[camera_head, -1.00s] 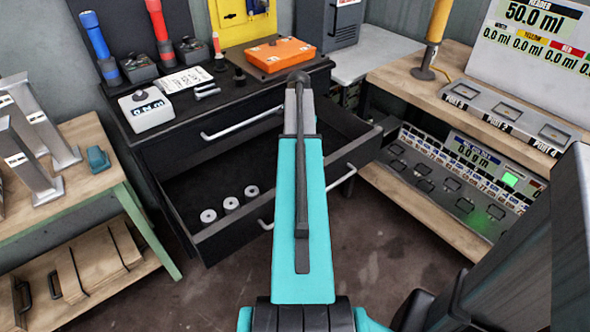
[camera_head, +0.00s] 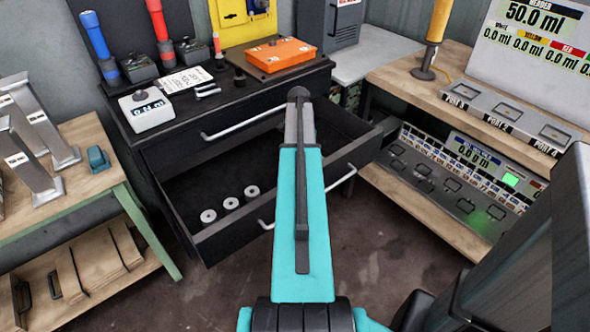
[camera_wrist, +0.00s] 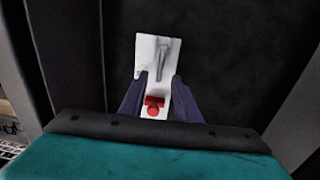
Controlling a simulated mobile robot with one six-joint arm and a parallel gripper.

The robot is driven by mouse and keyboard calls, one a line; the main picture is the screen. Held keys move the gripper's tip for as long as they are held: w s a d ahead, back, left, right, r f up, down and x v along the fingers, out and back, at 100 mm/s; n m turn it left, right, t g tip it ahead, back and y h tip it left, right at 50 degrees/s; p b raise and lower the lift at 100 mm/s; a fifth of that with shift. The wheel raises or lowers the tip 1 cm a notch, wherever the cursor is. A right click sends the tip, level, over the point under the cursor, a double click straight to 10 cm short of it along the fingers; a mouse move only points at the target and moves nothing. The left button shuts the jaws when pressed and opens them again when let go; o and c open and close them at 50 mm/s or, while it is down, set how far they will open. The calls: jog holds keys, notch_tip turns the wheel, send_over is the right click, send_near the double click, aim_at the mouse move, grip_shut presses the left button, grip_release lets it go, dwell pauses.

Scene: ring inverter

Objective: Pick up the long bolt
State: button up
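A grey bolt-like piece with a wide head (camera_wrist: 163,58) shows in the wrist view on a white plate (camera_wrist: 146,52); I take it for the long bolt. A red part (camera_wrist: 153,106) sits at the near end of the plate. My gripper (camera_wrist: 160,80) is open, its two dark fingers on either side of the plate's near part, with nothing visibly held. The bolt lies just beyond the fingertips; I cannot tell the height gap. In the head view my arm hides the gripper and this plate.
Dark walls flank the gripper in the wrist view. The cabinet top carries an orange case (camera_head: 281,54), a white meter (camera_head: 146,109) and small silver pieces (camera_head: 207,91). A wooden bench (camera_head: 85,190) stands left, shelves (camera_head: 405,88) right.

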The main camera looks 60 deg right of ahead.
jog(key=shift+s+f, duration=0.1)
jog(key=shift+f, duration=0.95)
jog(key=shift+f, duration=0.1)
grip_shut()
